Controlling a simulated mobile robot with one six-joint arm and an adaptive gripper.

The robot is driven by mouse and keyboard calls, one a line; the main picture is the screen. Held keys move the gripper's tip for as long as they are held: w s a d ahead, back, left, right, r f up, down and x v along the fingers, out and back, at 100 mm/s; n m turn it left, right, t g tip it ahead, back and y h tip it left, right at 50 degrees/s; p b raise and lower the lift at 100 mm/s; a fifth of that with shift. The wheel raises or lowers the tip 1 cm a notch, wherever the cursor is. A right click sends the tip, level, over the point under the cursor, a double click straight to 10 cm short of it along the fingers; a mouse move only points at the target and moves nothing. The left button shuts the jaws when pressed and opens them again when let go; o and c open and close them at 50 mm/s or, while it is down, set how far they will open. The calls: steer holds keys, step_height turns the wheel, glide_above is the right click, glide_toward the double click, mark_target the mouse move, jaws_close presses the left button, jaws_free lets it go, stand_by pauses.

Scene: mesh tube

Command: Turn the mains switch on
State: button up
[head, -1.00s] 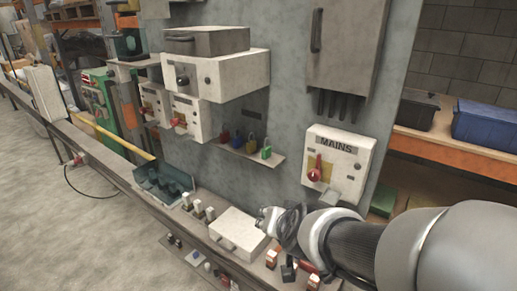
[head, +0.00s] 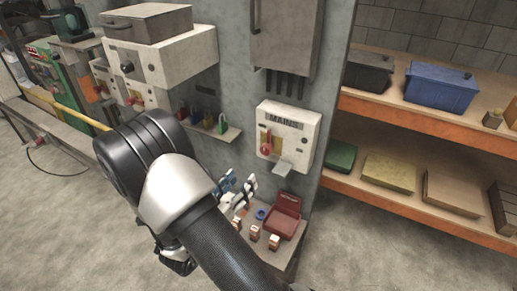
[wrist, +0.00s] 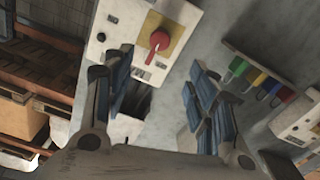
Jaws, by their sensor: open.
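The mains switch box (head: 303,135) is a white box labelled MAINS on the grey panel in the head view. Its red handle (head: 266,146) sits on a yellow plate at the left of its face. In the wrist view the red handle (wrist: 157,43) shows on its yellow plate (wrist: 170,27) near the top middle, beyond the fingers. My gripper (head: 237,189) is in front of the panel, below and left of the box. Its blue-padded fingers (wrist: 160,95) are apart with nothing between them. The handle is clear of the fingers.
A small shelf with coloured padlocks (head: 222,123) juts from the panel left of the box. A red case (head: 284,218) and several small items lie on the bench below. A shelf with a blue bin (head: 440,89) stands at right.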

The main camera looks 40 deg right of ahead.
mark_target(264, 153)
steer(key=p+x, duration=0.1)
steer(key=x, duration=1.5)
steer(key=shift+d, duration=0.1)
steer(key=shift+c, duration=0.3)
steer(key=c, duration=1)
